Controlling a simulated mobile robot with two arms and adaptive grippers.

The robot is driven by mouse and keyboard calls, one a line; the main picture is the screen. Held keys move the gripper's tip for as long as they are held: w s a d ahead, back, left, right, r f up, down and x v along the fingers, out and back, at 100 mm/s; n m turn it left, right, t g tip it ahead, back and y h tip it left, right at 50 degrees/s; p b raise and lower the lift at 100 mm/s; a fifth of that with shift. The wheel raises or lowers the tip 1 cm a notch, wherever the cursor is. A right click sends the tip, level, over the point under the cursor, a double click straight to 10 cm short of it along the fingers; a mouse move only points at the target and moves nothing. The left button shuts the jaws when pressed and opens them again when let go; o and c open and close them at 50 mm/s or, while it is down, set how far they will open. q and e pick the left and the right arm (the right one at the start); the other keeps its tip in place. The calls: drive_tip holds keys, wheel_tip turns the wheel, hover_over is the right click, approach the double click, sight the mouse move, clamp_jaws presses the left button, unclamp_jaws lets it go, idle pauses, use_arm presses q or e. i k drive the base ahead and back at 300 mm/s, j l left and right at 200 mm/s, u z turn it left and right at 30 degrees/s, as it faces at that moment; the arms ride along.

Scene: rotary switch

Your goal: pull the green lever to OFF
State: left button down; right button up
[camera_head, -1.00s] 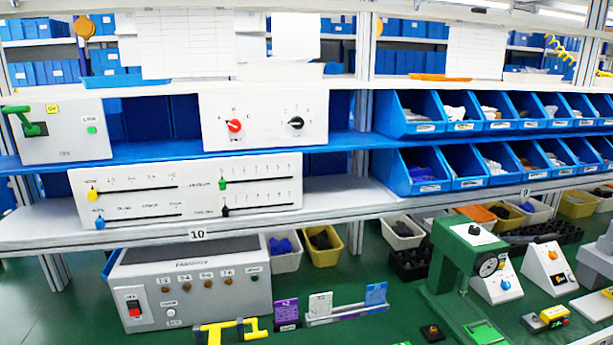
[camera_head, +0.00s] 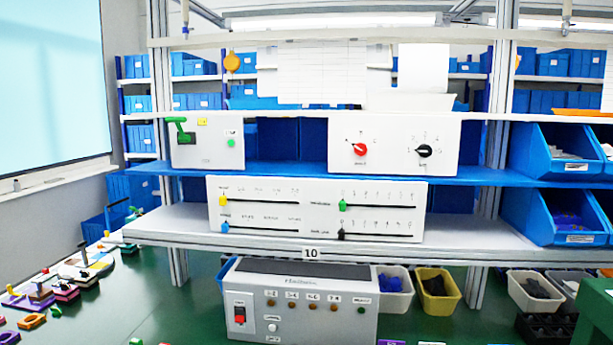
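The green lever (camera_head: 183,129) sits on the left part of a white panel box (camera_head: 208,152) on the blue shelf, at the upper left. Its handle end points up and to the left, above a dark green mount. A yellow label and a round green button (camera_head: 231,142) are on the same box. The small lettering low on the box is too small to read. Neither of my grippers is in view.
A box with red and black rotary knobs (camera_head: 394,147) stands right of the lever box. A slider panel (camera_head: 316,208) is on the shelf below. A grey power box (camera_head: 301,303) is on the green table. Blue bins (camera_head: 560,150) fill the right side.

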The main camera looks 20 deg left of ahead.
sight(183, 137)
drive_tip(key=u, duration=1.3)
drive_tip(key=z, duration=0.3)
drive_tip(key=j+z, duration=0.2)
drive_tip(key=j, duration=0.2)
drive_tip(key=k+j+z, duration=0.1)
drive_tip(key=j+z, duration=0.15)
drive_tip(key=j, duration=0.15)
drive_tip(key=k+j+z, duration=0.2)
drive_tip(key=j, duration=0.15)
drive_tip(key=j+z, duration=0.25)
drive_tip(key=j, duration=0.15)
